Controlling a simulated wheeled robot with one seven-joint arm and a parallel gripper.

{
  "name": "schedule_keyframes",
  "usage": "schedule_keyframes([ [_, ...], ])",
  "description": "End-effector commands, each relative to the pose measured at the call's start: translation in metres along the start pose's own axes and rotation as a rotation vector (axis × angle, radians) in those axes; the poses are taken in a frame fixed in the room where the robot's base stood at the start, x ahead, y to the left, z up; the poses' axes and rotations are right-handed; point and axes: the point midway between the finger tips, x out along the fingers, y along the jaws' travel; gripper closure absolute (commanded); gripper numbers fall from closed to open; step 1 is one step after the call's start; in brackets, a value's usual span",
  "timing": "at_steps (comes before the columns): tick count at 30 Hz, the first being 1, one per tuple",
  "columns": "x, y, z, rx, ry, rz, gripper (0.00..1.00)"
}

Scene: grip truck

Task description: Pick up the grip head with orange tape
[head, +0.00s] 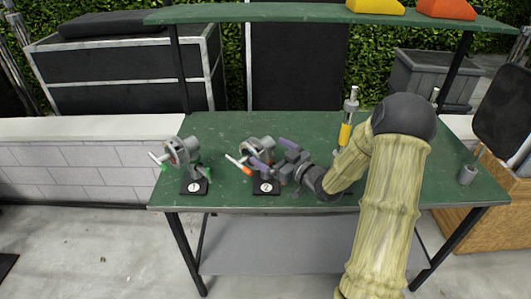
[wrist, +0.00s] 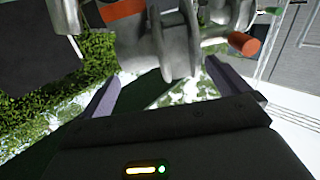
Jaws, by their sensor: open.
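The grip head with orange tape (head: 262,147) is a grey metal clamp with an orange-tipped handle, standing on a small black numbered base (head: 266,188) on the green table. My gripper (head: 273,157) is open, with its purple fingers at the right side of this head. In the wrist view, the grip head (wrist: 178,45) is at the top, just beyond and between the spread fingers (wrist: 160,75). Its orange handle end (wrist: 245,44) shows at the upper right. I cannot tell whether the fingers touch it. My gripper partly hides the head in the head view.
A similar grip head with green tape (head: 181,153) stands on another black base (head: 193,188) to the left. A yellow-banded upright piece (head: 346,132) stands behind my arm. A green shelf (head: 290,13) spans above the green table (head: 228,128).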

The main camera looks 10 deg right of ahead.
Motion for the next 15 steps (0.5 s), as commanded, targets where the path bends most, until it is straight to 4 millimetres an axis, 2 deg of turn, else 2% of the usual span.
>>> schedule_keyframes([
  [9, 0.043, 0.005, -0.004, 0.001, 0.001, -0.003, 0.00],
  [15, 0.048, 0.006, -0.003, 0.000, 0.000, -0.001, 0.00],
])
